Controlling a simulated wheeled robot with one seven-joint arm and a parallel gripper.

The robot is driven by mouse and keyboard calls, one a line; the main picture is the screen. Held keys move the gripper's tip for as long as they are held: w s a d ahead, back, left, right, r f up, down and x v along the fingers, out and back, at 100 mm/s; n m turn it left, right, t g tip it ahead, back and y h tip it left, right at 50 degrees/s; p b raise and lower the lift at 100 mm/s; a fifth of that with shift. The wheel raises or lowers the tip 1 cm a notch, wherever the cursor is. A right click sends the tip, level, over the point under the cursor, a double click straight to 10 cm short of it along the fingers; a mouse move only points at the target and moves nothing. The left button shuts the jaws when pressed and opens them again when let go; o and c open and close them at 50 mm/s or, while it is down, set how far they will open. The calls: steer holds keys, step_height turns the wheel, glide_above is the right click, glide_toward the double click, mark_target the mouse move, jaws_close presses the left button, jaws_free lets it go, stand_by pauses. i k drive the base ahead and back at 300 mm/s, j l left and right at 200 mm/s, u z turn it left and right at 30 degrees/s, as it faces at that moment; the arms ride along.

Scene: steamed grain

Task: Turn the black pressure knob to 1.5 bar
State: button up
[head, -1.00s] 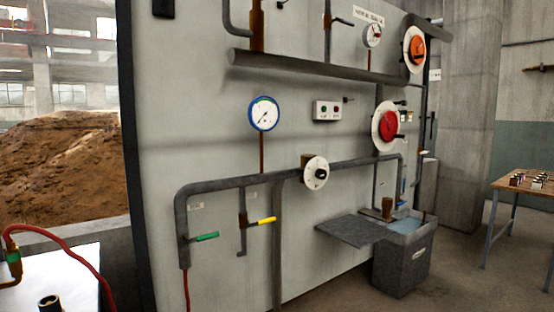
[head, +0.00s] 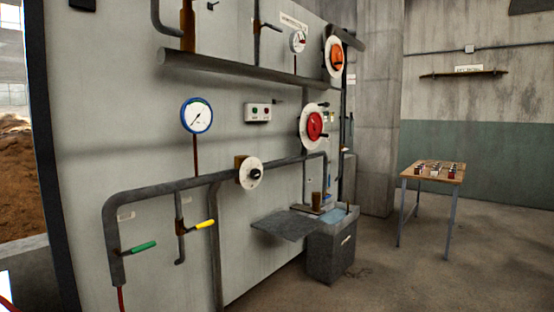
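The black pressure knob (head: 255,174) sits at the centre of a white round dial plate (head: 245,166) on the grey pipe, in the middle of the panel. The marks on the dial are too small to read. A blue-rimmed pressure gauge (head: 197,116) stands above and left of it on a thin brown stem; its needle points to the lower left. My gripper is not in view.
The wall panel (head: 110,90) also carries green (head: 143,246) and yellow (head: 204,224) lever handles, a red handwheel (head: 315,126), an orange handwheel (head: 336,57) and a button box (head: 257,113). A grey bin (head: 332,257) stands below right. A wooden table (head: 408,173) stands farther right, with open floor (head: 420,275) before it.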

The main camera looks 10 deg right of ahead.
mark_target(255, 173)
steer(key=i+l, duration=0.2)
steer(key=i, duration=0.25)
steer(key=i+l+u, duration=0.1)
steer(key=i, duration=0.35)
steer(key=l, duration=0.1)
